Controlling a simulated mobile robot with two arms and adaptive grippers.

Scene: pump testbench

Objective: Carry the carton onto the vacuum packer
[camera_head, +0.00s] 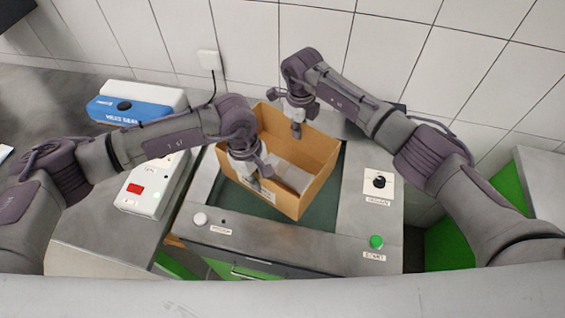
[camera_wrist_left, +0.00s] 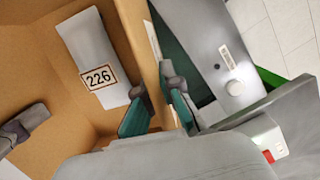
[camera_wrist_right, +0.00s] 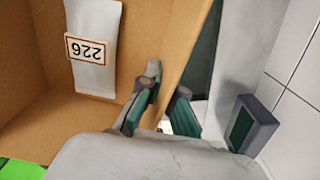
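The open brown carton (camera_head: 308,186) is over the dark green bed (camera_head: 314,214) of the vacuum packer (camera_head: 264,240), turned at an angle to it. I cannot tell whether it touches the bed. My left gripper (camera_head: 256,176) is shut on the carton's left-front wall, one finger inside and one outside, as the left wrist view (camera_wrist_left: 160,97) shows. My right gripper (camera_head: 297,124) is shut on the back wall; its fingers straddle that wall in the right wrist view (camera_wrist_right: 166,98).
The packer's rim carries a white button (camera_head: 200,219), a black vacuum knob (camera_head: 379,181) and a green start button (camera_head: 376,241). A white box with a red display (camera_head: 140,190) and a blue-and-white case (camera_head: 130,110) stand on the left bench. The tiled wall (camera_head: 430,70) is close behind.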

